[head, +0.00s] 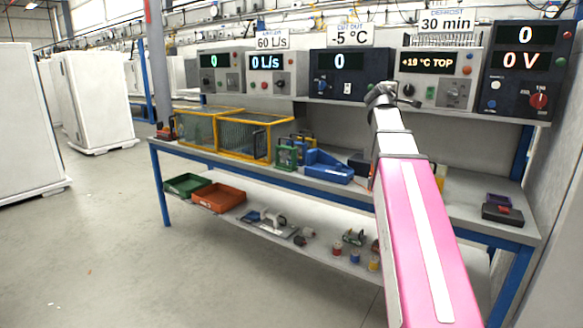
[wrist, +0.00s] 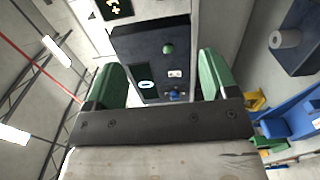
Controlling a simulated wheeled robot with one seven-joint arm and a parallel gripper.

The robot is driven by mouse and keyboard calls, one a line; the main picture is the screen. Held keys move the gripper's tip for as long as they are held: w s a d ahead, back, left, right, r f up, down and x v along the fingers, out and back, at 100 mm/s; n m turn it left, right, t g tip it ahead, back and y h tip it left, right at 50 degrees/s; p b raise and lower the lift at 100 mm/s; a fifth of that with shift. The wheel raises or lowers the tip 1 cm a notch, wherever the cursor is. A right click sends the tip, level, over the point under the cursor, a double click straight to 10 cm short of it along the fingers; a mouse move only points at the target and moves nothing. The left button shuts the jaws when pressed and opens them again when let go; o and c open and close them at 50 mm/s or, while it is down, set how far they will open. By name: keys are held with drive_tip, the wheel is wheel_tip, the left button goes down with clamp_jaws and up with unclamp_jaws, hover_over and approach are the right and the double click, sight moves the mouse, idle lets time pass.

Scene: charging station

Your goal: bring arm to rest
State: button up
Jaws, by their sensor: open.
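My arm, with a pink and white link, reaches up from the lower right of the head view in front of the workbench (head: 455,205). Its grey far end is raised near the row of instrument boxes. My gripper (wrist: 160,68) shows in the wrist view as two green fingers held wide apart on a dark bar. Nothing is between the fingers. Beyond them is a dark instrument panel (wrist: 185,48) with a green knob. The wrist picture is tilted. The fingers cannot be made out clearly in the head view.
Instrument boxes, including a dark one (head: 335,86), stand on the shelf above the bench. Green (head: 187,184) and orange bins (head: 218,197) are below. White cabinets (head: 95,100) stand left; the floor before them is clear.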

drive_tip(key=s+a+f+m+g+y, duration=0.2)
drive_tip(key=f, duration=1)
drive_tip(key=s+a+f+m+g+y, duration=0.1)
drive_tip(key=a+f+m+g, duration=0.15)
drive_tip(key=f, duration=0.95)
drive_tip(key=s+a+f+m+g+y, duration=0.1)
drive_tip(key=s+a+f+g+y, duration=0.15)
drive_tip(key=f, duration=1.05)
drive_tip(key=s+a+f+m+g+y, duration=0.2)
drive_tip(key=s+a+f+m+g, duration=0.1)
drive_tip(key=s+f, duration=0.7)
drive_tip(key=s+a+f+m+g+y, duration=0.2)
drive_tip(key=s+a+f+g, duration=0.3)
drive_tip(key=f, duration=1.1)
drive_tip(key=s+a+m, duration=0.1)
drive_tip(key=s+a, duration=0.1)
drive_tip(key=s, duration=0.2)
drive_tip(key=shift+s+a, duration=0.2)
drive_tip(key=shift+s, duration=0.2)
drive_tip(key=shift+y, duration=0.25)
